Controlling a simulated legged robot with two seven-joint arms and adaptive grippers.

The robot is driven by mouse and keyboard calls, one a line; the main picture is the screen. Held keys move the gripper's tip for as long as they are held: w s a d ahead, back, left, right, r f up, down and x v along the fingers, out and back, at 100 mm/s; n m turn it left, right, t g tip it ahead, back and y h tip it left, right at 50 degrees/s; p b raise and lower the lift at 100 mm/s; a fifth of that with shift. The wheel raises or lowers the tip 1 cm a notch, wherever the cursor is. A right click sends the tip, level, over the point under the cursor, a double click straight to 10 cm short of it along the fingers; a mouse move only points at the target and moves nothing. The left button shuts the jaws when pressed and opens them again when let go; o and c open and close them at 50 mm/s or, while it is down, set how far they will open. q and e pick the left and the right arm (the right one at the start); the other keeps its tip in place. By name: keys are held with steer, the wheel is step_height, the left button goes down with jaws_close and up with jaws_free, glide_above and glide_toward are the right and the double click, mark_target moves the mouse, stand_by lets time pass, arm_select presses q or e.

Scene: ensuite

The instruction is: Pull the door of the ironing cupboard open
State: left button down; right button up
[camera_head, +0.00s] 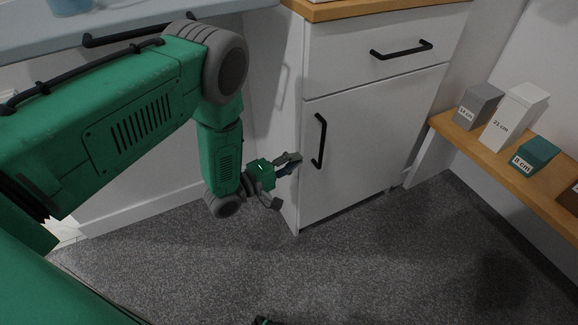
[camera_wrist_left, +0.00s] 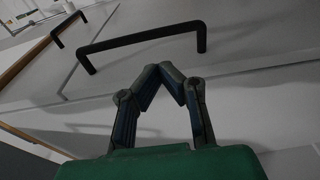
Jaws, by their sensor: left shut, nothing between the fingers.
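The white cupboard door (camera_head: 365,150) is closed, below a white drawer (camera_head: 375,45). A black vertical bar handle (camera_head: 320,140) sits near the door's left edge. My left gripper (camera_head: 298,160) is at the door's left side, just left of the handle's lower part. In the left wrist view, my left gripper (camera_wrist_left: 168,72) has its fingertips together with nothing between them. The door handle (camera_wrist_left: 140,40) shows just beyond the fingertips, apart from them in that picture.
A wooden shelf (camera_head: 440,122) on the right holds a grey box (camera_head: 478,106), a white box (camera_head: 515,118) and a green box (camera_head: 535,154). A black drawer handle (camera_head: 402,50) is above the door. The grey carpet (camera_head: 350,260) before the door is clear.

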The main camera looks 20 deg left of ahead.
mark_target(313, 152)
arm_select(q)
steer(key=b+x, duration=0.1)
steer(key=x, duration=0.4)
steer(key=shift+w+d+b, duration=0.1)
steer(key=shift+d+b, duration=0.25)
steer(key=shift+d, duration=0.05)
steer(key=shift+w, duration=0.25)
